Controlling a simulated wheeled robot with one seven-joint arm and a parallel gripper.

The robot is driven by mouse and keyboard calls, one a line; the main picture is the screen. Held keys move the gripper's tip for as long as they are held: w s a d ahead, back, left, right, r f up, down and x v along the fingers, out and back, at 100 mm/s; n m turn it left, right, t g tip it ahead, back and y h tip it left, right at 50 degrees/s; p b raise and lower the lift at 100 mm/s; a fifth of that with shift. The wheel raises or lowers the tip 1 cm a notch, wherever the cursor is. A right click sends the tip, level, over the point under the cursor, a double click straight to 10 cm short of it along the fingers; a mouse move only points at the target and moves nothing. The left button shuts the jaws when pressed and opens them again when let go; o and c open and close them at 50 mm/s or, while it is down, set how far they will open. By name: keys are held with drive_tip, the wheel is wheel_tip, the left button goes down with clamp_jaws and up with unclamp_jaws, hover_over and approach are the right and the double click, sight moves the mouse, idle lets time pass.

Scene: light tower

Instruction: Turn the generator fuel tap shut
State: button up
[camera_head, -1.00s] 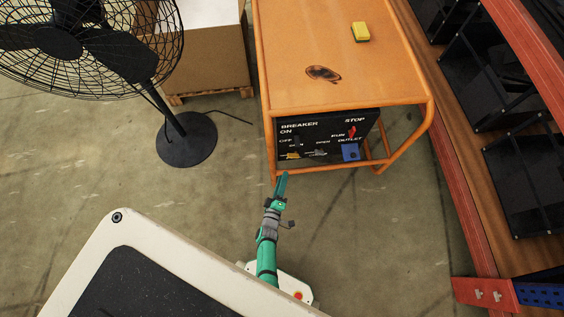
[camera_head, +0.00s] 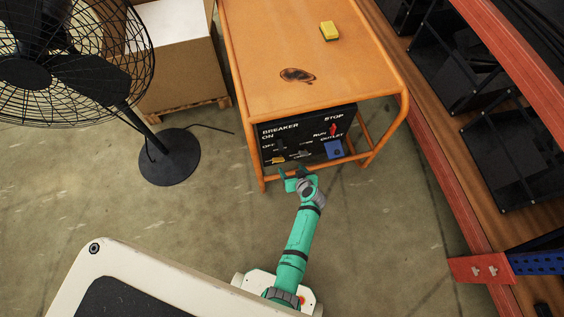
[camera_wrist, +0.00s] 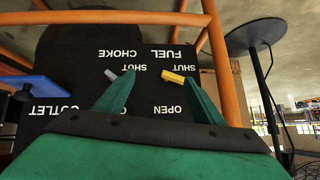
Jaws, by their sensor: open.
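The generator panel (camera_head: 292,149) is a black face under the orange frame, with white lettering. The yellow fuel tap (camera_wrist: 174,77) shows in the wrist view, where the lettering is upside down, near the words FUEL and SHUT; OPEN is on the other side. Its lever lies roughly sideways in that view. My gripper (camera_head: 293,175) is at the lower part of the panel. In the wrist view my gripper (camera_wrist: 160,75) is open, and the tap lies between its green fingers, nearer the right one; contact cannot be told. The grey choke lever (camera_wrist: 111,75) is just outside the left finger.
A blue outlet (camera_head: 334,149) and a red run/stop switch (camera_head: 333,129) sit at the panel's right. The orange frame (camera_head: 262,178) surrounds the panel. A fan (camera_head: 168,157) stands left and a shelf rack (camera_head: 452,203) right. The floor between is clear.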

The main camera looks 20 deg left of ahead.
drive_tip(key=m+g+y, duration=0.1)
drive_tip(key=y, duration=0.1)
approach(279, 160)
drive_tip(key=x, duration=0.8)
drive_tip(key=shift+c, duration=0.5)
drive_tip(key=shift+h, duration=0.3)
drive_tip(key=c, duration=0.9)
